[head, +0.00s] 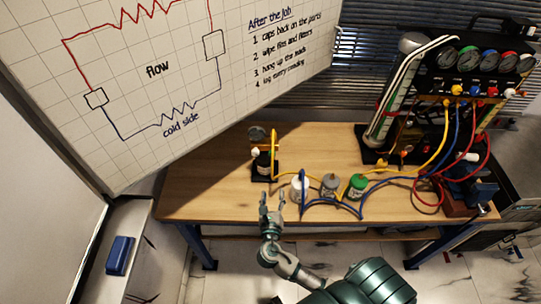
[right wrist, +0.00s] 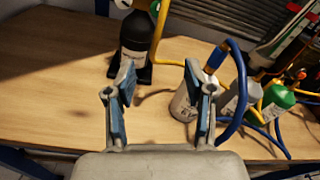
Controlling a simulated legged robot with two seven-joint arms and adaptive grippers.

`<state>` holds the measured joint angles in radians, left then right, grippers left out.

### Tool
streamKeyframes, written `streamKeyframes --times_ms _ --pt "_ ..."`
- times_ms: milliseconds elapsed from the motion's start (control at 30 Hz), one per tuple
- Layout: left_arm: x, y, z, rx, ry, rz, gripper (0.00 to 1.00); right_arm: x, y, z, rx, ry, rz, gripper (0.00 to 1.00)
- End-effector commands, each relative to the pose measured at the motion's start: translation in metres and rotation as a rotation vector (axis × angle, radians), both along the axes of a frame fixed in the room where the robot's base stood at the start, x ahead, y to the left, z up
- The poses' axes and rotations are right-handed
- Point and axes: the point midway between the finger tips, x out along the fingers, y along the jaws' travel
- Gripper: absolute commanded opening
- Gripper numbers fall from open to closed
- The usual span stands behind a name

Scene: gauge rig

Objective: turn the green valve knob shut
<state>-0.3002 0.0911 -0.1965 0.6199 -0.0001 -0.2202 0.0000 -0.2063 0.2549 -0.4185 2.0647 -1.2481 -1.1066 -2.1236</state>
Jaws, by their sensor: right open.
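My right gripper (head: 272,201) is open and empty in front of the table's near edge, its fingers pointing at the tabletop. In the right wrist view its two blue-padded fingers (right wrist: 160,84) stand wide apart with nothing between them. Beyond them a black bottle (right wrist: 135,38) stands upright on the table; it also shows in the head view (head: 262,164), with a dark round piece (head: 257,134) above it. A green canister (head: 357,186) stands farther right. I cannot tell for certain which part is the green valve knob. My left gripper is not in view.
A white canister (head: 299,188) and a grey canister (head: 329,185) stand among yellow and blue hoses. The gauge rig (head: 432,85) with several gauges and red hoses is at the right. The left part of the wooden tabletop (head: 205,180) is clear. A whiteboard (head: 160,80) slants overhead.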

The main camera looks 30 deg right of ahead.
Motion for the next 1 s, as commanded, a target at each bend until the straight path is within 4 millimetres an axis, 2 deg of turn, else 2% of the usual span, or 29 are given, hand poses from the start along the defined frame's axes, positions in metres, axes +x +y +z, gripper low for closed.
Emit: streamKeyframes --times_ms 100,267,433,800,1000 --pt "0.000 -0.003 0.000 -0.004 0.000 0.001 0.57 0.008 0.006 0.010 -0.152 0.026 0.027 0.54" --pt "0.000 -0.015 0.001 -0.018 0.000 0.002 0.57 0.019 0.003 0.013 -0.190 0.032 0.031 0.54" --pt "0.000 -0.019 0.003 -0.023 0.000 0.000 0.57 0.048 -0.014 0.014 -0.191 0.031 0.029 0.54" --pt "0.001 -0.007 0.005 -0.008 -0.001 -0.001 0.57 0.121 -0.063 0.013 -0.184 0.033 0.028 0.54" --pt "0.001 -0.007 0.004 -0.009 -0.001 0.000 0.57 0.146 -0.079 0.012 -0.182 0.033 0.030 0.54"
